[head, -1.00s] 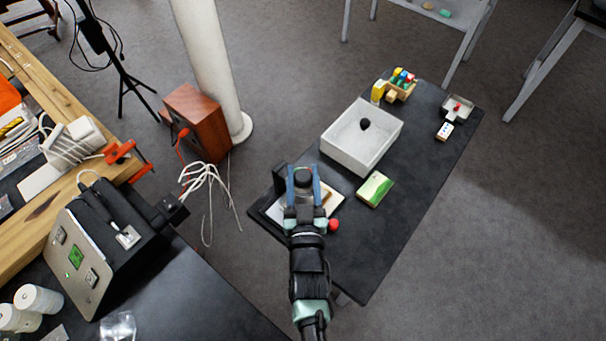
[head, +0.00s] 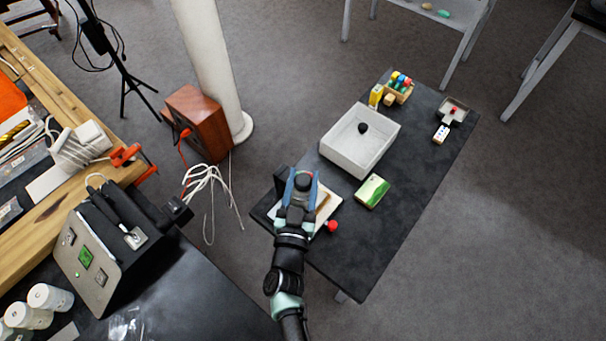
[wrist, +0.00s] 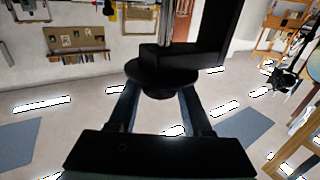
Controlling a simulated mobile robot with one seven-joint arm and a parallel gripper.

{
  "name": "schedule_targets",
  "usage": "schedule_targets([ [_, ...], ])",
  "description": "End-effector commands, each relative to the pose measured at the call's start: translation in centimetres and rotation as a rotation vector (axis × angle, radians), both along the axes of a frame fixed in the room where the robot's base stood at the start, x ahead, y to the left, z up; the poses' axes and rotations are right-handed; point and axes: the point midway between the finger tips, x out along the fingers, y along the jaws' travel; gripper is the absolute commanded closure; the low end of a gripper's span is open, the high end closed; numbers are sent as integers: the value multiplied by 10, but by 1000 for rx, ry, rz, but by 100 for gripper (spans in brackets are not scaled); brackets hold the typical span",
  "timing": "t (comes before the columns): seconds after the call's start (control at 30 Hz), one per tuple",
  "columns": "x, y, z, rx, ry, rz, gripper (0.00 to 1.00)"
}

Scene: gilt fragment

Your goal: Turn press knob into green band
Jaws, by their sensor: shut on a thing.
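The press stands at the near left end of the dark table (head: 385,235), with a pale flat base (head: 325,207) partly hidden by my gripper. Its dark round knob (head: 304,181) lies between the fingers of my gripper (head: 302,185), which is shut on it. In the wrist view the knob (wrist: 160,78) is a black disc below a black press arm (wrist: 213,35), with the fingers (wrist: 160,110) on either side. I cannot make out a green band on the press in either view.
A red ball (head: 332,225) sits beside the press. A white open box (head: 340,148) holds a small dark object. A green and white packet (head: 372,191) lies near it. Colourful blocks (head: 400,85) and a small tray (head: 453,112) are farther back. The table's front right is clear.

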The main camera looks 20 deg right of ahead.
Motion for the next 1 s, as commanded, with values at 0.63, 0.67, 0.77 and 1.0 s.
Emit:
schedule_targets([
  [0.63,3,3,-5,1,-2,-462,100],
  [0.67,3,3,-6,1,-2,-489,100],
  [0.77,2,3,-6,2,-1,-576,100],
  [1.0,1,2,-6,1,-1,-748,100],
])
